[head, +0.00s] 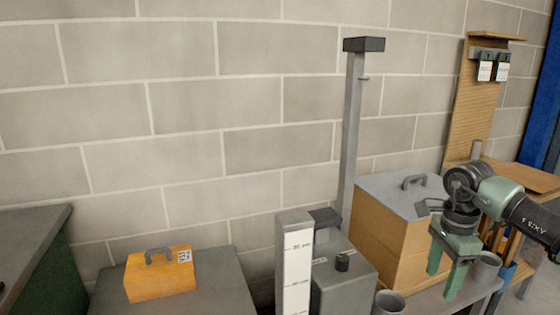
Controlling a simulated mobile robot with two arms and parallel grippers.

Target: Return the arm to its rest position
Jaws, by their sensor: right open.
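My right gripper (452,270) shows at the right of the head view. It is green with a dark wrist, and its two fingers point down and stand apart with nothing between them. The arm comes in from the right edge. The gripper is in front of the right side of a wooden box with a grey lid (392,193). My left gripper is not in view.
An orange block with a grey handle (160,277) sits on a grey surface (220,275) at lower left. A grey post (352,140) and a white scale panel (297,270) stand mid-right. Grey cups (388,303) are near my right gripper. A block wall is behind.

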